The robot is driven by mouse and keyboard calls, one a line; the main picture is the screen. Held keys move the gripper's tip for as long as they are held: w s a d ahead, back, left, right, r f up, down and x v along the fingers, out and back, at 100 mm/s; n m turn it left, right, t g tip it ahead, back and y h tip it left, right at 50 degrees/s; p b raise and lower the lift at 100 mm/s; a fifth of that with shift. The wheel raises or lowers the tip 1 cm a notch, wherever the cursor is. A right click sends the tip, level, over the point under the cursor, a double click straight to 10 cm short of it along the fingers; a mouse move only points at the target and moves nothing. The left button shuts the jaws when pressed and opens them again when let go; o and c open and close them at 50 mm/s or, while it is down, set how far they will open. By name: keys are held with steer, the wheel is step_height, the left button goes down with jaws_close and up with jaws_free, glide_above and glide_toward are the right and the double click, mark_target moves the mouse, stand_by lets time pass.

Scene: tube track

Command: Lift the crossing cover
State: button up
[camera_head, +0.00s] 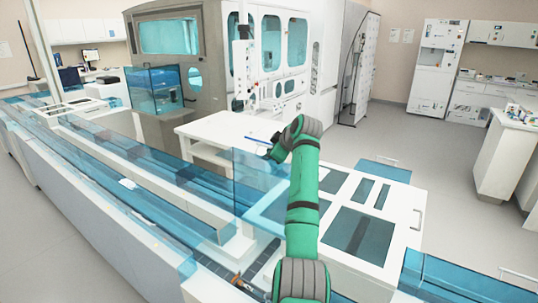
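My green arm reaches up through the middle of the view. My gripper (271,153) is a small dark shape at its far end, in front of a white table; its fingers are too small to tell open from shut. A white cover with blue-tinted windows (335,195) lies flat to the right of my arm, over the track; it looks like the crossing cover, but I cannot be sure. A grey handle (417,219) is on its right side. A clear blue upright panel (250,180) stands left of my arm. My gripper looks apart from the cover. My arm hides part of the cover's left side.
A long track with blue clear covers (150,205) runs diagonally along the left. Another blue-topped section (465,278) is at lower right. The white table (215,128) stands beyond my arm, before a large machine (275,45). Open floor (385,130) lies at right.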

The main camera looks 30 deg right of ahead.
steer(key=v, duration=1)
steer(key=shift+s+r, duration=0.15)
steer(key=shift+s, duration=0.15)
steer(key=shift+w, duration=0.1)
